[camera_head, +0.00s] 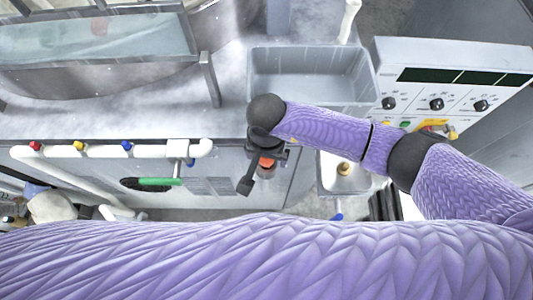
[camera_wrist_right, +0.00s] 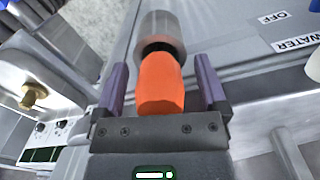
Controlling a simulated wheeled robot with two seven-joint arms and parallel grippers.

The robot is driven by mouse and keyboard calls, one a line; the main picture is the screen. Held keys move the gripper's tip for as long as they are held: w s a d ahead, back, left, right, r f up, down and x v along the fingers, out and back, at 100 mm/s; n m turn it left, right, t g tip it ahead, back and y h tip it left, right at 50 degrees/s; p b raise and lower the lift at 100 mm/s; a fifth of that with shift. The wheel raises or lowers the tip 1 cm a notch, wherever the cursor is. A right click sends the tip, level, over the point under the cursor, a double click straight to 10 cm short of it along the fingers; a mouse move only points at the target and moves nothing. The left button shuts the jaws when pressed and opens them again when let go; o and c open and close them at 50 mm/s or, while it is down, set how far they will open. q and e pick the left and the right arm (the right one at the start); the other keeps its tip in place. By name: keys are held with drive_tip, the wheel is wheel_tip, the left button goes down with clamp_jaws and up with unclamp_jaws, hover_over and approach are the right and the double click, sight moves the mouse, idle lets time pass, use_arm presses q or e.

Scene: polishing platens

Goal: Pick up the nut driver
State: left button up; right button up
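An orange-handled tool (camera_wrist_right: 160,88), which looks like the nut driver, shows in the right wrist view with a black collar and a grey cylindrical end pointing away. A small orange patch of it shows in the head view (camera_head: 266,162), below my right wrist at the counter's front. My right gripper (camera_wrist_right: 160,66) is open, with one finger on each side of the orange handle and a visible gap on both sides. My wrist and gripper hide most of the tool in the head view. My left gripper is not in view.
A grey sink basin (camera_head: 310,75) is set in the counter behind my right wrist. A control panel with knobs (camera_head: 437,104) stands at the right. A white pipe (camera_head: 105,149) with coloured valves runs along the counter front at left, above a green handle (camera_head: 160,182).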

drive_tip(key=c, duration=0.7)
clamp_jaws()
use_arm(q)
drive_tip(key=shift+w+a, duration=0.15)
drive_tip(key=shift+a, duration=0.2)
